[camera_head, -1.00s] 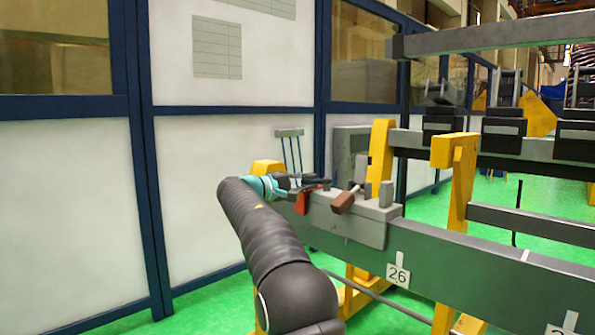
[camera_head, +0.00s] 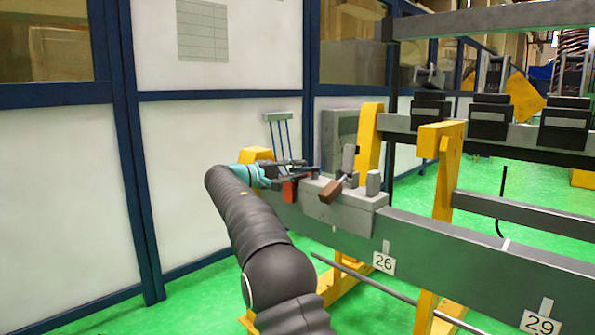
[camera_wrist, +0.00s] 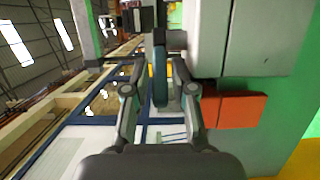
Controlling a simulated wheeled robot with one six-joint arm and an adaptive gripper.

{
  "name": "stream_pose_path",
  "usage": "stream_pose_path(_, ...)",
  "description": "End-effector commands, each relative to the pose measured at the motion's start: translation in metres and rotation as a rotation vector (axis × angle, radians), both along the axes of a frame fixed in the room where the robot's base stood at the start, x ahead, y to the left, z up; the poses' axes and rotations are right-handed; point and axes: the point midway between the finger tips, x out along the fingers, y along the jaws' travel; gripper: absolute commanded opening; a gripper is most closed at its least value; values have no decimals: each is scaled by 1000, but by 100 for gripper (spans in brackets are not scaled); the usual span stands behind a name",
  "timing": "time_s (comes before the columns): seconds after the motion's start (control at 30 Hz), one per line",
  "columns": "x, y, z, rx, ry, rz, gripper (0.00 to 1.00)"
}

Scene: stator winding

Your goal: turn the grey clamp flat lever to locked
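My gripper (camera_head: 291,174) is at the clamp's left end. In the wrist view my gripper (camera_wrist: 159,92) has its two fingers apart, one on each side of a narrow dark flat bar (camera_wrist: 160,78), which looks like the flat lever. I see no clear contact with it. The lever is mostly hidden by my gripper in the head view.
An orange-red piece (camera_head: 289,190) sits beside the clamp, just below my gripper; it also shows in the wrist view (camera_wrist: 241,109). Yellow posts (camera_head: 440,190) carry the rails. A rear rail holds dark clamps (camera_head: 491,125). White wall panels (camera_head: 205,170) stand to the left.

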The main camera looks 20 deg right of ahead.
Motion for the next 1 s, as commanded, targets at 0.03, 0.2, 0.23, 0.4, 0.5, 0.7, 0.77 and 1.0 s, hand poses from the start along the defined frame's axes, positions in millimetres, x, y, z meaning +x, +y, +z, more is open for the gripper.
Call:
stream_pose_path(0.03, 0, 2, 0, 0, 0, 2, 25)
stream_pose_path(0.2, 0, 5, 0, 0, 0, 3, 25)
stream_pose_path(0.23, 0, 7, 0, 0, 0, 3, 25)
stream_pose_path(0.4, -4, 28, 0, 0, 0, 4, 25)
stream_pose_path(0.5, -8, 47, 0, 0, 0, 4, 25)
stream_pose_path(0.7, -15, 84, 0, 0, 0, 2, 25)
stream_pose_path(0.77, -17, 93, 0, 0, 0, 1, 25)
stream_pose_path(1.0, -22, 115, 0, 0, 1, -1, 25)
